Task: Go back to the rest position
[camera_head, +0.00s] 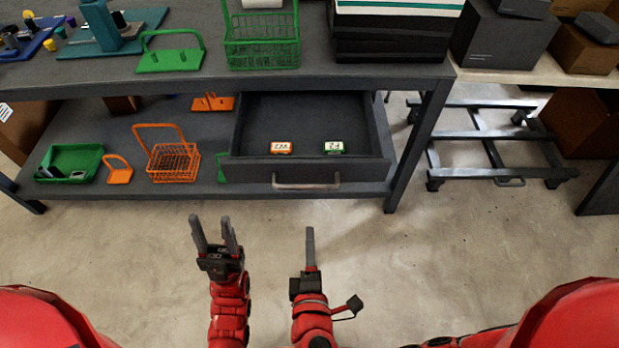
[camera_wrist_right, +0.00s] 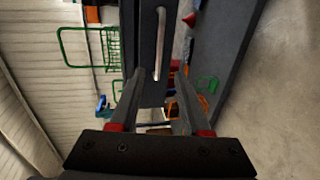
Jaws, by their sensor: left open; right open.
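My left gripper (camera_head: 216,238) is open and empty over the bare floor in front of the bench. My right gripper (camera_head: 310,250) is to its right, also in front of the bench. Its fingers line up in the head view, but the right wrist view shows two fingers (camera_wrist_right: 152,108) apart with nothing between them. Ahead of both is a pulled-out grey drawer (camera_head: 310,171) with a metal handle (camera_head: 306,185). The handle also shows in the right wrist view (camera_wrist_right: 160,45). In the drawer lie an orange labelled block (camera_head: 280,148) and a green labelled block (camera_head: 333,148).
The bench top (camera_head: 300,75) holds a green basket (camera_head: 262,55) and a green holder (camera_head: 170,60). The lower shelf (camera_head: 110,195) holds an orange basket (camera_head: 172,165) and a green tray (camera_head: 70,163). A wheeled frame (camera_head: 490,150) stands at right. The floor around my grippers is clear.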

